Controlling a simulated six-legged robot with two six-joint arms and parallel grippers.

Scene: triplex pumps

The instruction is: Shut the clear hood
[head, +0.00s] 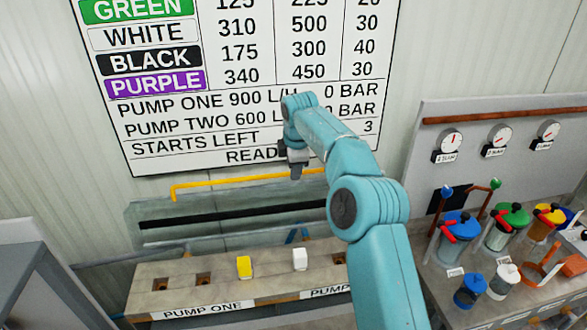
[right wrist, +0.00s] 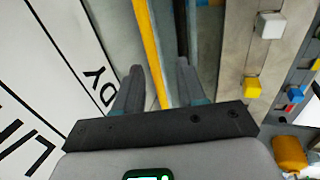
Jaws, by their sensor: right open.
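The clear hood (head: 180,236) is a see-through panel tilted up behind the pump bench in the head view, with a yellow bar handle (head: 225,184) along its upper edge. My right gripper (head: 296,174) is at the right part of that bar, pointing down. In the right wrist view the open fingers of this gripper (right wrist: 159,72) lie on either side of the yellow bar (right wrist: 147,45), which runs lengthwise between them. I cannot tell whether they touch it. My left gripper is not in view.
The pump bench (head: 175,270) has a yellow block (head: 244,267), a white block (head: 300,259) and empty square holes. A sign (head: 235,145) hangs on the wall behind. At right, a second bench (head: 435,285) holds several colored canisters below gauges. A grey surface (head: 40,275) stands at left.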

